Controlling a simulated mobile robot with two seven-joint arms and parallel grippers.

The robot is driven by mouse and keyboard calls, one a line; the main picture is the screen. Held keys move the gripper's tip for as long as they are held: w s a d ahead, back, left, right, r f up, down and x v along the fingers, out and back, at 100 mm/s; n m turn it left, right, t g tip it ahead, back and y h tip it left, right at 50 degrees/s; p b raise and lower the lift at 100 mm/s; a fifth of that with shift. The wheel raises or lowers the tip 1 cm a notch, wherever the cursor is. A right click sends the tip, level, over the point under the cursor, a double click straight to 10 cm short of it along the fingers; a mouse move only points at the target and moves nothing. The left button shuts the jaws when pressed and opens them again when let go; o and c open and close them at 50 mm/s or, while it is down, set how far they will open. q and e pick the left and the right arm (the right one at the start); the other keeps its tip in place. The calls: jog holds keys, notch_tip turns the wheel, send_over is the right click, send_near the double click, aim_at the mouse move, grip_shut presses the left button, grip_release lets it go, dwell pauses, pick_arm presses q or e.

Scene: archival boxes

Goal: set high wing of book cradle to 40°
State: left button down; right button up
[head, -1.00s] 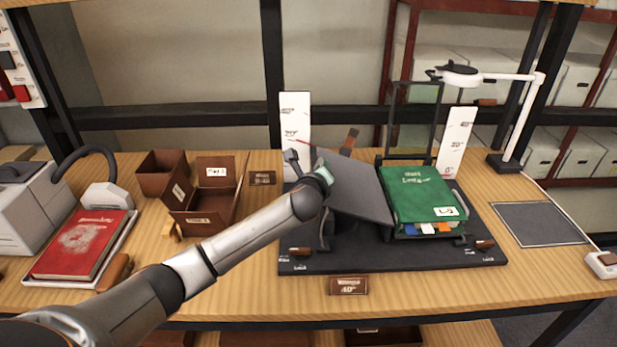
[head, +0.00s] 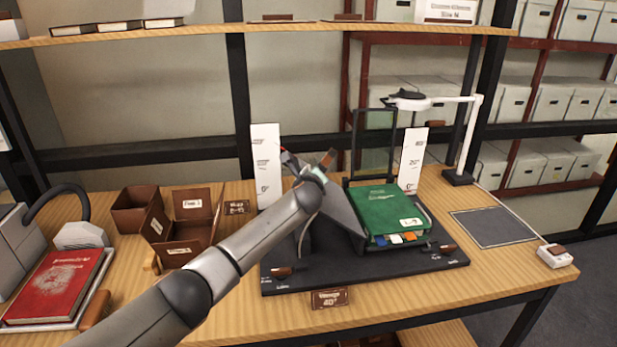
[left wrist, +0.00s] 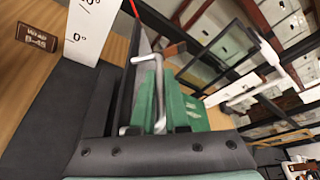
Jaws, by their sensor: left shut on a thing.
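The book cradle has a black base (head: 385,277) on the table. Its left wing (head: 343,207) is a dark grey panel, tilted with its left edge raised. My left gripper (head: 312,174) is at the wing's raised left edge and is shut on the wing; the arm hides part of it. In the left wrist view the wing (left wrist: 125,90) shows edge-on above my palm. A white angle scale (head: 266,165) stands behind the wing; its 0° mark and a red pointer tip (left wrist: 134,8) show in the wrist view. The pointer's exact reading is unclear. My right gripper is not in view.
A green book (head: 385,212) lies on the cradle's right side, by a second scale (head: 412,160). A brown plate reading 40° (head: 330,298) is at the front. Brown boxes (head: 180,243) and a red book (head: 55,285) are left. A white lamp (head: 468,130) stands behind right.

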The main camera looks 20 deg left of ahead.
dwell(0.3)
pick_arm(q)
jog(key=c, duration=0.9)
grip_release()
jog(key=shift+p+v, duration=0.4)
jog(key=shift+v, duration=5.85)
jog(key=shift+f, duration=0.2)
jog(key=s+d+f+n+g+h, duration=0.1)
jog(key=s+d+f+n+h, duration=0.15)
jog(key=s+f, duration=0.4)
jog(key=s+d+f+n+g+h, duration=0.1)
jog(key=s+d+f+n+h, duration=0.15)
jog(key=f, duration=0.65)
jog(key=s+d+f+n+g+h, duration=0.1)
jog(key=s+d+f+n, duration=0.3)
jog(key=f, duration=0.4)
jog(key=s+f+n, duration=0.3)
jog(key=s+n, duration=0.1)
jog(key=s, duration=0.4)
jog(key=s+f+n+g, duration=0.1)
jog(key=s+f+n, duration=0.3)
jog(key=s, duration=0.4)
jog(key=s+a+f+n+h, duration=0.1)
jog(key=s+f+n, duration=0.3)
jog(key=s, duration=0.3)
jog(key=shift+s+f+n, duration=0.1)
jog(key=shift+s+n, duration=0.3)
jog(key=shift+n, duration=0.1)
